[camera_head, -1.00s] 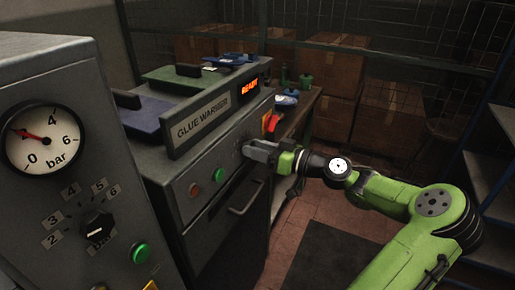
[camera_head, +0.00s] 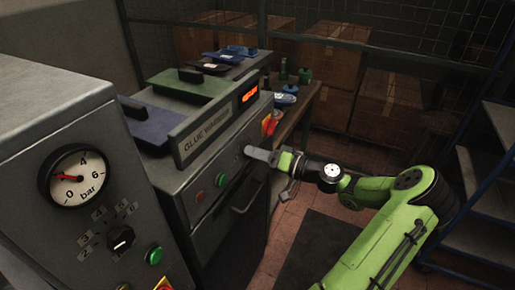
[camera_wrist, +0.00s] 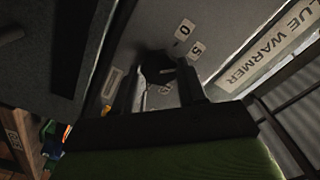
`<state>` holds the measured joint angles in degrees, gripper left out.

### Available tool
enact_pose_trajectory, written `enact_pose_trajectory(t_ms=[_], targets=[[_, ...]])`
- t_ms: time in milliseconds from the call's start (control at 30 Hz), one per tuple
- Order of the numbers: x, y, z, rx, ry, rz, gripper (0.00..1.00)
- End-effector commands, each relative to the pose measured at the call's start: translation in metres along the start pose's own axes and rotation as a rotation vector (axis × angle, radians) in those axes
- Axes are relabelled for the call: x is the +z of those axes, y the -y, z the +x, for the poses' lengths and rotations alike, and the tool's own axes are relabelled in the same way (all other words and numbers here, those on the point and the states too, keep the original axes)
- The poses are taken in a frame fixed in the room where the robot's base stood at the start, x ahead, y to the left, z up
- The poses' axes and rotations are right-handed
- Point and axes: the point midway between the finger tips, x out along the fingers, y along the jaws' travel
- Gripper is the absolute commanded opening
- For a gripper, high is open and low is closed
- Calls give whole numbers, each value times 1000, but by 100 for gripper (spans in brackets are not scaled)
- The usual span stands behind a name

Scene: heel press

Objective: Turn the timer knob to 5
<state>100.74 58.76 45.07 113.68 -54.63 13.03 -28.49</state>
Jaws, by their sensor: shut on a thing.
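The timer knob (camera_wrist: 158,66) is a dark knob on the glue warmer's grey front panel. Tags reading 0 (camera_wrist: 182,31) and 5 (camera_wrist: 169,49) stand beside it in the wrist view, with another tag partly hidden below. My gripper (camera_wrist: 158,82) is shut on the knob, one dark finger on each side. In the head view my gripper (camera_head: 250,151) reaches the right part of the panel and hides the knob. I cannot tell exactly which number the knob points to.
The glue warmer (camera_head: 208,139) has a red button (camera_head: 199,196), a green button (camera_head: 220,180) and a handle (camera_head: 246,197) below. A grey cabinet with a pressure gauge (camera_head: 77,176) and its own numbered selector (camera_head: 121,238) stands at the near left. Blue steps (camera_head: 490,190) stand at the right.

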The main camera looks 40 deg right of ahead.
Motion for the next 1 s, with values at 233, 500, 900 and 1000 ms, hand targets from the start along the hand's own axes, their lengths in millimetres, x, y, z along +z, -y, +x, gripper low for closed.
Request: enact_pose_trajectory(t_ms=[233,500,900,1000], targets=[[0,0,0,1,-1,40,10],[0,-1,0,1,-1,42,10],[0,-1,0,0,-1,40,66],[0,-1,0,0,-1,40,66]])
